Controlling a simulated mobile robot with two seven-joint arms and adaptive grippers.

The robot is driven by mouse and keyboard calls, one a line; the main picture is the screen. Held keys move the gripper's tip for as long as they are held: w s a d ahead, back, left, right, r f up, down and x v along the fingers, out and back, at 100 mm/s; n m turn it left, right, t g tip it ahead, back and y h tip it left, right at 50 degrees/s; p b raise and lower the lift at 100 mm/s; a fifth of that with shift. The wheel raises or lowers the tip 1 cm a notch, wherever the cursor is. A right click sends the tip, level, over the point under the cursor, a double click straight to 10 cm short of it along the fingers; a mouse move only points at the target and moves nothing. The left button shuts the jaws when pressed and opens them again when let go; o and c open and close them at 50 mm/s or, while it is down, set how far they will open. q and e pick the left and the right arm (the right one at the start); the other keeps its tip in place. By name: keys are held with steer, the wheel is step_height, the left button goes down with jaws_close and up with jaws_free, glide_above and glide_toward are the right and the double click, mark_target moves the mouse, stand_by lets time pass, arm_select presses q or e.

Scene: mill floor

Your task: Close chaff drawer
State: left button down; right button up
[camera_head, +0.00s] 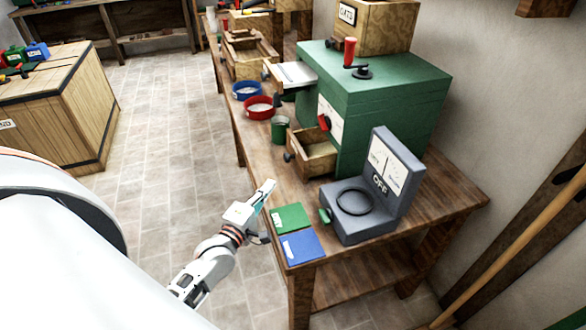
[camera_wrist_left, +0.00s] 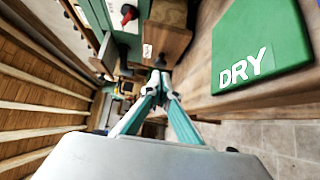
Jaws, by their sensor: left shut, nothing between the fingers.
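A green mill machine (camera_head: 385,100) stands on the wooden bench. A small wooden drawer (camera_head: 318,155) sticks out open from its lower front, with a dark knob on its face. In the left wrist view the drawer (camera_wrist_left: 168,38) is just beyond my fingertips, with a small label too small to read. My left gripper (camera_head: 268,186) is shut and empty, at the bench's front edge, in front of the drawer. In the wrist view its fingertips (camera_wrist_left: 160,76) are together near the drawer's face; I cannot tell whether they touch it. My right gripper is not in view.
A green card (camera_head: 290,218) marked DRY and a blue card (camera_head: 302,246) lie near the gripper. A grey tester (camera_head: 365,195) reading OFF stands to the right. A green cup (camera_head: 281,130) and red and blue bowls stand left of the drawer.

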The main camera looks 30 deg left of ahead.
mark_target(320, 166)
arm_select(q)
steer(key=w, duration=0.7)
steer(key=shift+a, duration=0.25)
steer(key=shift+w+d, duration=0.8)
steer(key=shift+w, duration=0.15)
steer(key=shift+w+d, duration=0.5)
steer(key=shift+w, duration=0.05)
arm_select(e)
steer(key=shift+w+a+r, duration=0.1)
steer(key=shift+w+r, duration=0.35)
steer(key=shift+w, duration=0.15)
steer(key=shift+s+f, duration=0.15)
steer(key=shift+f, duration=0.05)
arm_select(q)
steer(key=w+d, duration=0.6)
steer(key=w, duration=0.1)
steer(key=shift+w+d+f, duration=0.1)
steer(key=shift+w, duration=0.05)
steer(key=shift+d, duration=0.1)
steer(key=shift+w+r, duration=0.1)
steer(key=shift+r, duration=0.15)
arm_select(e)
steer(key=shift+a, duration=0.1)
